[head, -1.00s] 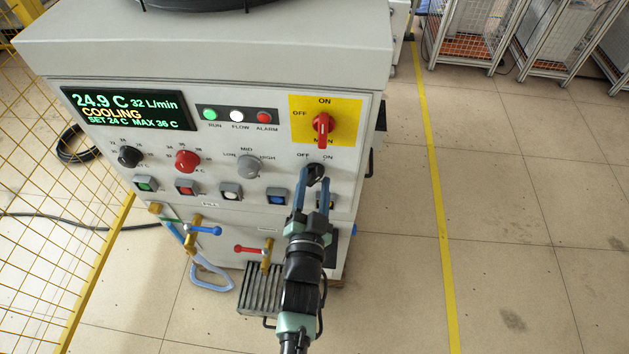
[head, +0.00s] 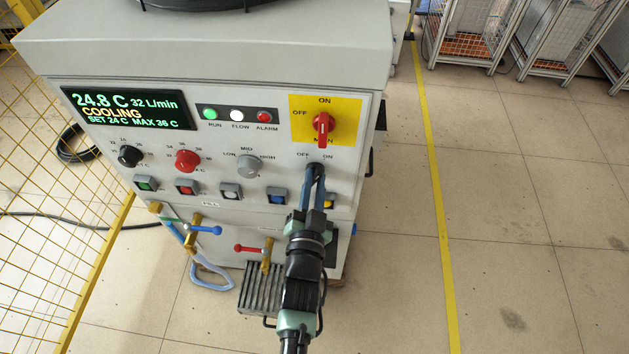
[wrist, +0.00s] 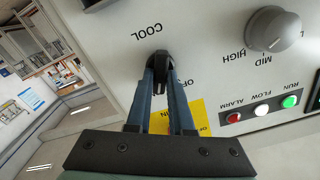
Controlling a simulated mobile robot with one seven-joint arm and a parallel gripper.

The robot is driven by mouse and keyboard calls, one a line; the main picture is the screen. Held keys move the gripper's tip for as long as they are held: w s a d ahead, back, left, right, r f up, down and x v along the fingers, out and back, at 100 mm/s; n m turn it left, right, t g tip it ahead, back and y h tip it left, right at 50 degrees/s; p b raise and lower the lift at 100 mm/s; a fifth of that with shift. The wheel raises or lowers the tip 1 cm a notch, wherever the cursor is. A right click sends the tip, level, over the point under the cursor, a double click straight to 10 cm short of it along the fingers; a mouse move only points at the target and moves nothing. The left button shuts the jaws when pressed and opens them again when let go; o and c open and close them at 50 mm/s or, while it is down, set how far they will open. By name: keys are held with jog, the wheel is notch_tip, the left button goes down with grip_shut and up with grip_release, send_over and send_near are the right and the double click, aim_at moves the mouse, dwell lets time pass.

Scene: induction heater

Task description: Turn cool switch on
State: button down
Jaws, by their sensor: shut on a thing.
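The cool switch is a small black rotary knob (wrist: 160,64) on the grey panel, next to the upside-down COOL label in the wrist view. In the head view it sits below the OFF and ON marks, mostly hidden by my fingers. My gripper (head: 315,174) reaches up to it from below. In the wrist view, the two blue fingers of my gripper (wrist: 160,78) are closed on either side of the knob. I cannot tell clearly whether the knob points to OFF or ON. The display (head: 127,108) reads 24.8 C, 32 L/min and COOLING.
A red main switch (head: 323,124) on a yellow plate is just above. A grey flow knob (head: 249,167) and several push buttons are to the left and below. Valves with blue (head: 207,230) and red (head: 248,249) handles are lower down.

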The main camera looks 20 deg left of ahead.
jog(key=shift+n, duration=1.7)
jog(key=c, duration=0.8)
grip_release()
jog(key=shift+s, duration=0.1)
jog(key=v, duration=1.3)
